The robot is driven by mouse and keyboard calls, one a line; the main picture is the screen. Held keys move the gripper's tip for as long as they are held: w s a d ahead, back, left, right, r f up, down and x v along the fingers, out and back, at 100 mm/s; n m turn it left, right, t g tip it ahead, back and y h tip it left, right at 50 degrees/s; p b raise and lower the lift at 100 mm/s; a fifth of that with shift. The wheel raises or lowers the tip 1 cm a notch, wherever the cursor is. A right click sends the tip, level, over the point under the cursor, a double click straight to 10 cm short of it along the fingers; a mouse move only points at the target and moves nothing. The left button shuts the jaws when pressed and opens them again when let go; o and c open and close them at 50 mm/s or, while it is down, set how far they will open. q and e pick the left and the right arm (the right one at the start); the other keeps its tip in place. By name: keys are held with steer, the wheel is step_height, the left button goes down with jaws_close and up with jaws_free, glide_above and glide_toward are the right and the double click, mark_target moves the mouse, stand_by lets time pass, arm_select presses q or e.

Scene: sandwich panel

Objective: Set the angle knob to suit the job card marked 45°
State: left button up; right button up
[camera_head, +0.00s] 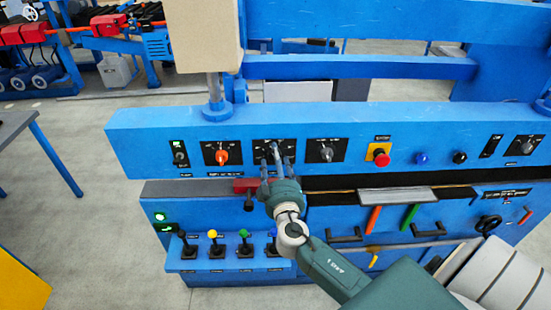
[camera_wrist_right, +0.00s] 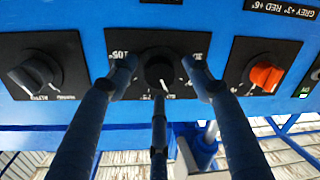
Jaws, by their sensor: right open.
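The black knob (camera_wrist_right: 159,72) sits on a black dial plate (camera_wrist_right: 140,45) in the middle of the right wrist view. Numbers around it include 105° on the left. A small pale mark shows at the knob's lower edge; its exact setting is hard to read. My right gripper (camera_head: 277,160) is at this dial in the head view, hiding most of the knob. In the right wrist view the three blue fingers (camera_wrist_right: 158,95) are open and spread around the knob; I cannot tell whether they touch it. No job card marked 45° is readable. My left gripper is out of view.
An orange knob (camera_head: 221,155) and a grey knob (camera_head: 326,152) flank the dial. A label reading GREY +3° RED +6° (camera_wrist_right: 282,7) shows in the right wrist view. A red mushroom button (camera_head: 381,157) is farther right. Several levers (camera_head: 213,244) stand below.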

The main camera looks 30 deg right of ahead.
steer(key=c, duration=1.1)
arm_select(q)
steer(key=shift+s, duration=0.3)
arm_select(e)
steer(key=shift+c, duration=0.3)
steer(key=shift+r, duration=0.1)
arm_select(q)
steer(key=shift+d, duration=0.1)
arm_select(e)
steer(key=shift+r+n, duration=0.1)
steer(key=shift+n, duration=0.3)
arm_select(q)
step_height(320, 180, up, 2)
steer(key=shift+p, duration=1)
arm_select(e)
steer(key=n, duration=0.7)
steer(key=shift+w+a+r+g, duration=0.15)
steer(key=shift+g, duration=0.15)
steer(key=shift+n, duration=0.4)
